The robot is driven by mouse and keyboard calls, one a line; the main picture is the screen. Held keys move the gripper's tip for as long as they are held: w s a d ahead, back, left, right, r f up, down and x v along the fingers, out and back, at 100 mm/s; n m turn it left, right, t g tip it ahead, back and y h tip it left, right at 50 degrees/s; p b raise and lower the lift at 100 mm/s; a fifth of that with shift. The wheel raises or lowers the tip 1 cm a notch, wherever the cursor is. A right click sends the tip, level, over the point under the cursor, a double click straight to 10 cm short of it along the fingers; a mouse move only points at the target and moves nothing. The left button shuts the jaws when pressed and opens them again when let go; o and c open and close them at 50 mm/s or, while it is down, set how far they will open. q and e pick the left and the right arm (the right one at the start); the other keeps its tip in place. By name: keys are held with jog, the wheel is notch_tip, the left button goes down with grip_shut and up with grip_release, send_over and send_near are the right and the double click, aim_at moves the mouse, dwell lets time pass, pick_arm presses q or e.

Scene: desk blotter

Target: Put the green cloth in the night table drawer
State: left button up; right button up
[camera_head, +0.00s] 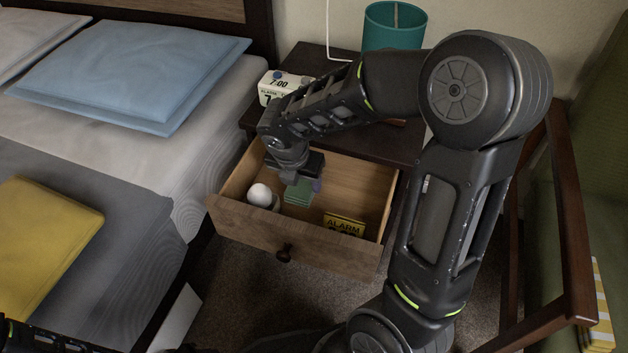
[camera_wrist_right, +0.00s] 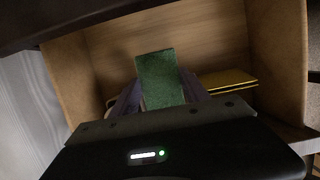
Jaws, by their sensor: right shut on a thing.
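The night table drawer (camera_head: 254,233) is pulled open in the head view, and its wooden inside also shows in the right wrist view (camera_wrist_right: 215,48). My right gripper (camera_head: 301,187) is inside or just above the drawer opening, near its left half. It is shut on the green cloth (camera_head: 297,194), a small folded piece that also shows between the fingers in the right wrist view (camera_wrist_right: 161,80). I cannot tell whether the cloth touches the drawer bottom. At the lower left of the head view a dark part of my left arm shows, but its gripper does not.
In the drawer are a white rounded object (camera_head: 260,194) and a yellow box marked ALARM (camera_head: 344,224). The bed is at left, a green chair (camera_head: 597,150) at right.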

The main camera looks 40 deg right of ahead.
aim_at(308, 183)
jog(key=x, duration=0.2)
jog(key=b+x, duration=0.1)
jog(key=x, duration=0.1)
jog(key=a+b+x, duration=0.1)
jog(key=x, duration=0.1)
jog(key=shift+s+f, duration=0.15)
jog(key=shift+s, duration=0.2)
jog(key=shift+w+d+r, duration=0.15)
jog(key=shift+w+d, duration=0.2)
jog(key=shift+d, duration=0.2)
jog(key=shift+w+d+r, duration=0.1)
jog(key=shift+w+d, duration=0.3)
jog(key=shift+d, duration=0.15)
jog(key=shift+w+d, duration=0.25)
jog(key=shift+d, duration=0.05)
jog(key=shift+w+d, duration=0.15)
jog(key=shift+d, duration=0.05)
jog(key=w+d, duration=0.1)
jog(key=w+d+b, duration=0.1)
jog(key=d, duration=0.1)
jog(key=shift+w+d, duration=0.1)
jog(key=shift+f+b, duration=0.5)
jog(key=shift+f, duration=0.15)
jog(key=shift+r, duration=0.1)
